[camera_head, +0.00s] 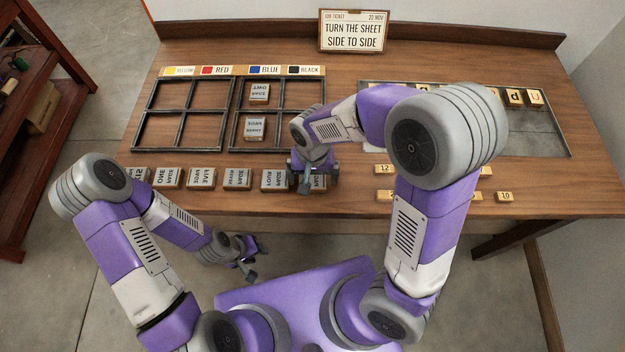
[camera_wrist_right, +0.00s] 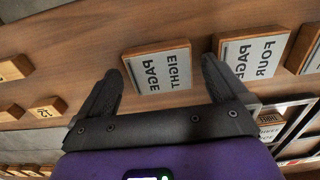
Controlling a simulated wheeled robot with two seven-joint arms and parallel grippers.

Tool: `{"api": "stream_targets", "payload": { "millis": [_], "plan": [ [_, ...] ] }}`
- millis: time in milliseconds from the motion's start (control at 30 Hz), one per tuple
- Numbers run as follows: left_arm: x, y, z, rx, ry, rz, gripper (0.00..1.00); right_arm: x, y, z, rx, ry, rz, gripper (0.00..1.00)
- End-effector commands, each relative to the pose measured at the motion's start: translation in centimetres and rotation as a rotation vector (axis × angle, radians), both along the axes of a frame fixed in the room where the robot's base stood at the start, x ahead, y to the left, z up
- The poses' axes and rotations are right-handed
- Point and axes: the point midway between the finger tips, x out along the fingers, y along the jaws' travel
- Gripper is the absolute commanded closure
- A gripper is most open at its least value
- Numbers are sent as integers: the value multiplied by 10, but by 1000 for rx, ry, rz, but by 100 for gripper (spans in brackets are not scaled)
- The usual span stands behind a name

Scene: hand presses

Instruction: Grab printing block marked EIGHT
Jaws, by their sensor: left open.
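The printing block marked EIGHT (camera_wrist_right: 158,68) shows in the right wrist view, its face reading PAGE EIGHT in mirrored letters. It lies at the right end of the front row, and in the head view (camera_head: 319,183) my gripper partly covers it. My right gripper (camera_head: 304,187) is above the row's right end. In the right wrist view its fingers (camera_wrist_right: 160,76) are open and empty, and the EIGHT block appears between and beyond the tips. My left gripper (camera_head: 246,265) is open and empty, in front of the table edge.
The FOUR block (camera_wrist_right: 252,53) lies beside the EIGHT block. Several more blocks (camera_head: 201,178) continue the row leftward. Two blocks (camera_head: 255,130) sit in the right frame (camera_head: 325,110); the left frame (camera_head: 188,115) is empty. Small numbered tiles (camera_head: 505,197) lie to the right. A job ticket (camera_head: 353,32) stands behind.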

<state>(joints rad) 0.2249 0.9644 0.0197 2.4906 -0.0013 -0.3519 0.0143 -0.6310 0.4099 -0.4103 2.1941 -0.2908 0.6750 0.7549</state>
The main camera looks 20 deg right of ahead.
Motion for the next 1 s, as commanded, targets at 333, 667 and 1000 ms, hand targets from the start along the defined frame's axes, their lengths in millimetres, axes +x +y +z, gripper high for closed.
{"api": "stream_targets", "payload": {
  "millis": [333, 667, 1000],
  "plan": [
    [0, 0, 0, 0, 0, 0, 57, 0, 0, 1, 0, 0, 0, 54],
    [0, 0, 3, 0, 0, 0, 57, 1, 0, 7, 1, -2, 0, 59],
    [0, 0, 30, 0, 0, 0, 57, 1, 1, 73, 3, -4, 0, 59]
  ]
}}
